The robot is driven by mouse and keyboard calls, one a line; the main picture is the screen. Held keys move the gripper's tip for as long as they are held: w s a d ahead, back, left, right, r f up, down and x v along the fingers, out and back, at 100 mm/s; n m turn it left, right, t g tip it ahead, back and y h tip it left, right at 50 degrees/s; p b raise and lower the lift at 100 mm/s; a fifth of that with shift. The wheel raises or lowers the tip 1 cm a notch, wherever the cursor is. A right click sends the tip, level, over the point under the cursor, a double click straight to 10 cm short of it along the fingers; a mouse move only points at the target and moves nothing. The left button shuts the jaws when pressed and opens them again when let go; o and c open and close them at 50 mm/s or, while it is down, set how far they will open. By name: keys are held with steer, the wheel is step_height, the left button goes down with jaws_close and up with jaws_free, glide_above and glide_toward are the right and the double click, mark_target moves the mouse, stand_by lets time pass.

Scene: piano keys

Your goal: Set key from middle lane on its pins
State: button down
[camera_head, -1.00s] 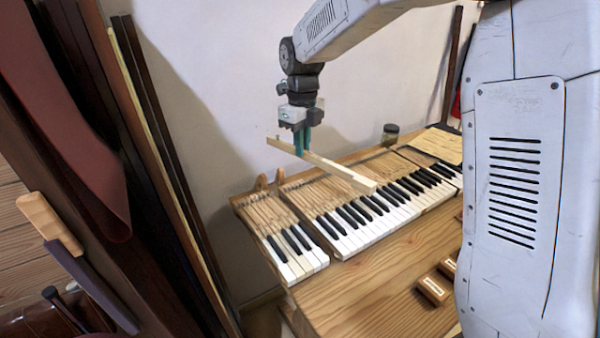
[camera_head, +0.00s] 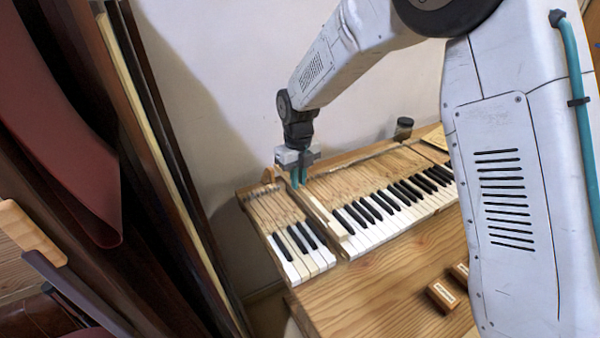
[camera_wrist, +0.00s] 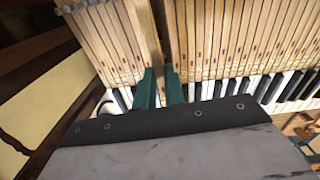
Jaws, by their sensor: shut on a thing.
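A long pale wooden key (camera_head: 320,210) with a white front end is held in my gripper (camera_head: 298,179). It slants over the gap between the short left group of keys (camera_head: 268,208) and the long right group (camera_head: 350,188). In the wrist view my gripper (camera_wrist: 160,88) has its two green fingers closed on the key (camera_wrist: 148,40). The key runs nearly parallel to its neighbours, with a dark gap along its right side. I cannot tell whether it touches the bed, and the pins under it are hidden.
Wooden blocks (camera_head: 441,295) lie on the bench top (camera_head: 370,290) in front of the keys. A dark jar (camera_head: 404,127) stands at the back. A pale wall (camera_head: 220,90) is behind. Dark upright boards (camera_head: 165,150) stand at left.

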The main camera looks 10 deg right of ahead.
steer(key=shift+f, duration=2.5)
steer(key=shift+f, duration=0.65)
steer(key=c, duration=1.8)
jaws_free()
steer(key=shift+c, duration=0.2)
steer(key=shift+r, duration=1.1)
steer(key=o, duration=0.6)
